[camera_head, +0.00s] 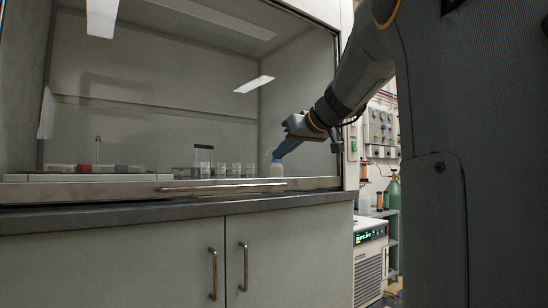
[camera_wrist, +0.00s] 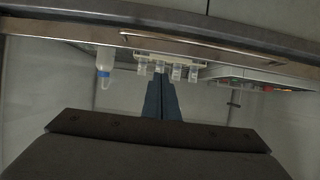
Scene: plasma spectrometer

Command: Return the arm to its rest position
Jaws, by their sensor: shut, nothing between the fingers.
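My arm (camera_head: 355,80) reaches down and left from the upper right of the head view, in front of the fume hood. My gripper (camera_head: 277,155) points down and left, its blue fingers together and empty. In the wrist view my gripper (camera_wrist: 160,79) also shows its fingers closed side by side, with nothing between them. A white bottle (camera_head: 277,168) stands just below the fingertips in the head view; whether they touch cannot be told. In the wrist view the bottle, with a blue cap (camera_wrist: 103,73), sits left of the fingers, apart from them.
Several clear vials in a rack (camera_wrist: 142,60) lie near the fingertips in the wrist view. A dark-topped container (camera_head: 203,160) stands among glassware. The hood's front ledge (camera_head: 110,192) and cabinet (camera_head: 120,260) lie below. A green gas cylinder (camera_head: 393,192) and a chiller (camera_head: 370,260) stand right.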

